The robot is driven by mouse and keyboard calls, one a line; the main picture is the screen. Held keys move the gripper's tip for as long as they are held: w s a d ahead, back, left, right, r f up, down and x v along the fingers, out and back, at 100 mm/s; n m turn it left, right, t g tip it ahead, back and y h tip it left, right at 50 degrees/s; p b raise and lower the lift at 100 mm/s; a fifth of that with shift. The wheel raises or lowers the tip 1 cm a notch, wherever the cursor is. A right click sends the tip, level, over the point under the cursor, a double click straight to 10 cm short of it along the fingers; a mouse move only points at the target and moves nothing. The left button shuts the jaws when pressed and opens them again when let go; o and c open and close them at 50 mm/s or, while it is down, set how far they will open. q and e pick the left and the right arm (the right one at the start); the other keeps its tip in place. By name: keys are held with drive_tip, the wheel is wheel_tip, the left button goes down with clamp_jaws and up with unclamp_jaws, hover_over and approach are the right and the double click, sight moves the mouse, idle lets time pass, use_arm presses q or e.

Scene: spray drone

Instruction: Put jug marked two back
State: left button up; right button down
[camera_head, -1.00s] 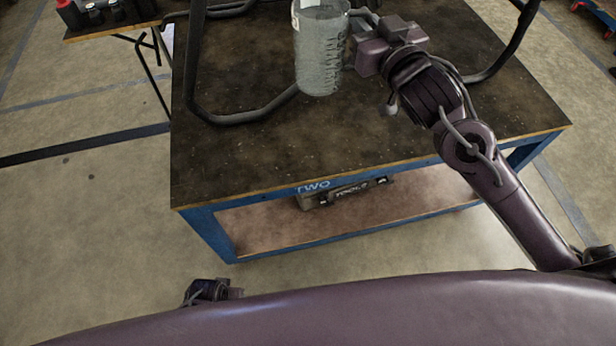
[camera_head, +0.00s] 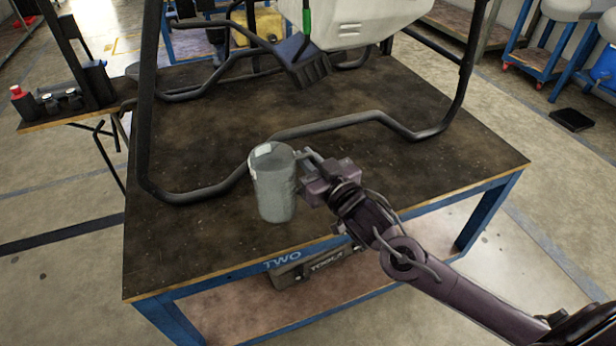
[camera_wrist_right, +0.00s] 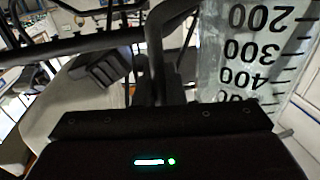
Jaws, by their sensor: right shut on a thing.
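The jug (camera_head: 273,185) is a grey, see-through measuring cup. In the head view it is upright over the front middle of the dark table top (camera_head: 210,240); I cannot tell whether its base touches the table. My right gripper (camera_head: 307,160) is at the jug's right side, shut on its handle. In the right wrist view the jug (camera_wrist_right: 250,50) fills the upper right, with upside-down marks 200, 300 and 400. A mark "two" on the jug does not show; "TWO" is on the table's blue front edge. My left gripper is not in view.
A black tube frame (camera_head: 350,120) stands on the table behind and left of the jug, carrying a white tank (camera_head: 365,22). A tool box (camera_head: 320,265) is on the lower shelf. A side table (camera_head: 60,112) with small bottles stands left. The table's front left is clear.

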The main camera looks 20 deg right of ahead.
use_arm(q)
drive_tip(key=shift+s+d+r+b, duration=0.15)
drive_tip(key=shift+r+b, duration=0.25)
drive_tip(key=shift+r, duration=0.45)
use_arm(e)
wheel_tip(320, 180, down, 4)
drive_tip(key=shift+f, duration=0.1)
drive_tip(key=c, duration=1.5)
unclamp_jaws()
drive_tip(key=shift+f, duration=0.1)
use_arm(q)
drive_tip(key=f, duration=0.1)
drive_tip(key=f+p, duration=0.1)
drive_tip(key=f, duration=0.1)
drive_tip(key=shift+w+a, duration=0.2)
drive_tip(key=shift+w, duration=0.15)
use_arm(e)
drive_tip(key=v, duration=1.2)
